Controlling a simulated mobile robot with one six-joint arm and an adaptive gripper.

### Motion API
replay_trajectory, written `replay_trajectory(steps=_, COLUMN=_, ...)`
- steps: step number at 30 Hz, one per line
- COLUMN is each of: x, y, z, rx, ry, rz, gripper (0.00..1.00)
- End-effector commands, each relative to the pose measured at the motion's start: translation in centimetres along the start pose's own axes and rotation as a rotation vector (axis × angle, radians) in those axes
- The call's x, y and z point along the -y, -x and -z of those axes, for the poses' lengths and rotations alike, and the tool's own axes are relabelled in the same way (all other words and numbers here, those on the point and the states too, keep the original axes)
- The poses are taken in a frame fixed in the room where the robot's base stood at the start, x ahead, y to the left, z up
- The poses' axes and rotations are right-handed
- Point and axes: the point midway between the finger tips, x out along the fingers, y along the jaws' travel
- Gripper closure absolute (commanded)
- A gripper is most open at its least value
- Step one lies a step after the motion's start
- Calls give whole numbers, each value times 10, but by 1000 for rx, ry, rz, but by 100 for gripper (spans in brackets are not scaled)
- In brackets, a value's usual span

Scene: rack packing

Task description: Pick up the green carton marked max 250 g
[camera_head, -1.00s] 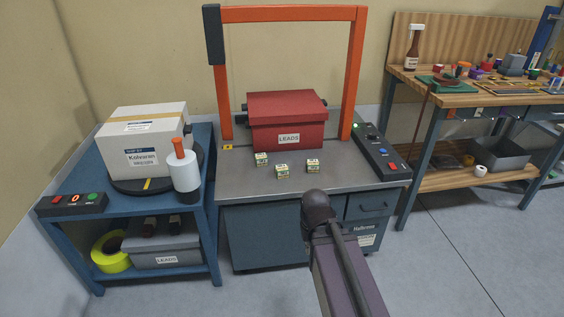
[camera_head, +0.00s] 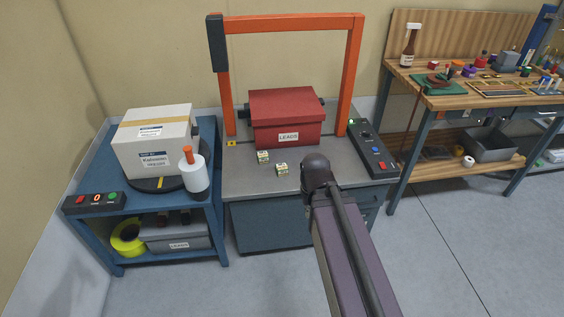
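Two small cartons with pale sides and green and yellow markings stand on the grey bench top (camera_head: 235,183), one at the back left (camera_head: 263,156) and one nearer the front (camera_head: 282,169). Their print is too small to read, so I cannot tell which one is marked max 250 g. My arm, with a dark rounded joint, reaches up from the bottom of the picture to just right of the front carton. It covers the bench there, where a third carton showed earlier. My gripper is not visible.
A red box marked LEADS (camera_head: 287,118) stands behind the cartons, under an orange frame (camera_head: 344,85). A control box (camera_head: 374,150) lies at the bench's right. A blue table (camera_head: 86,178) at left holds a large white carton (camera_head: 153,145) and a white bottle (camera_head: 193,180).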

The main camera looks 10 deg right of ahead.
Motion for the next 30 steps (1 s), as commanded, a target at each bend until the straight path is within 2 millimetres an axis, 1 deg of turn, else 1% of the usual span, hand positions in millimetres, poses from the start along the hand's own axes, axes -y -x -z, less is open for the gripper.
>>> replay_trajectory(steps=1, x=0, y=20, z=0, rx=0, ry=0, rz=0, gripper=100)
replay_trajectory(steps=3, x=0, y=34, z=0, rx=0, ry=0, rz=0, gripper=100)
replay_trajectory(steps=24, x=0, y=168, z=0, rx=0, ry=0, rz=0, gripper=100)
replay_trajectory(steps=30, x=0, y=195, z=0, rx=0, ry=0, rz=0, gripper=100)
